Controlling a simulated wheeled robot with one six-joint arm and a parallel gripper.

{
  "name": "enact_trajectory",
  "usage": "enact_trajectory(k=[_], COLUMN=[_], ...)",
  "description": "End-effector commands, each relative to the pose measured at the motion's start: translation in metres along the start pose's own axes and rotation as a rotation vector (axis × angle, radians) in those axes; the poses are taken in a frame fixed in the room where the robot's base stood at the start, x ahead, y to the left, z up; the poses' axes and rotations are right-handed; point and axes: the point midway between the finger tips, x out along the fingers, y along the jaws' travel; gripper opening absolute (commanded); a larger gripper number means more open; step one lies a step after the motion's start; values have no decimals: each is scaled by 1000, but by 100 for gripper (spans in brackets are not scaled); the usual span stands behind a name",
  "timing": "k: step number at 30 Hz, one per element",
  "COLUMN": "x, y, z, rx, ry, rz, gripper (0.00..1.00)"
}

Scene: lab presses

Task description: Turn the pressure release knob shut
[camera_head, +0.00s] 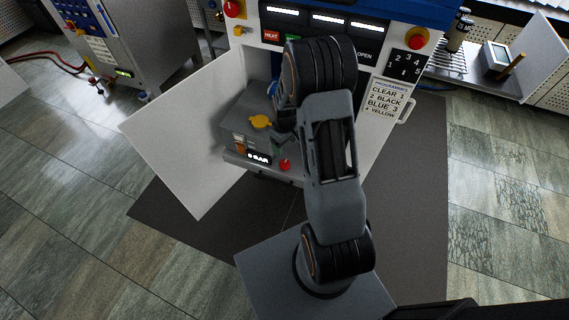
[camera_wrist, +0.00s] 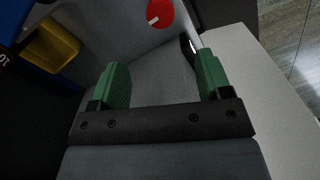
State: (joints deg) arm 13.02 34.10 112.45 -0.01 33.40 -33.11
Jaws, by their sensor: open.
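A red round knob (camera_head: 285,165) sits on the front of the grey pump box (camera_head: 240,108), right of a "0 BAR" display (camera_head: 258,158). A red disc (camera_wrist: 159,13) with a white mark shows at the top edge in the wrist view, partly cut off; it looks like this knob. A yellow cap (camera_head: 261,121) is on top of the box. My gripper (camera_wrist: 160,85) is open, its green fingers apart with nothing between them. The red disc lies beyond the fingertips, apart from them. In the head view my arm hides much of the gripper.
An open white door (camera_head: 185,135) stands left of the pump box. A yellow piece (camera_wrist: 50,48) shows upper left in the wrist view. A grey mat (camera_head: 415,200) covers the floor.

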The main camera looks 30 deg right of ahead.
Motion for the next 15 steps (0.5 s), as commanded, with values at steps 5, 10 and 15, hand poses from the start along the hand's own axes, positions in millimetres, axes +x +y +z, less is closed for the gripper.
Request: enact_trajectory(k=[5,10,15], x=[36,68,95], y=[-1,-1,-1], z=[1,1,1], rx=[0,0,1], ry=[-4,-4,-3], rz=[-3,-3,-2], gripper=[72,72,72])
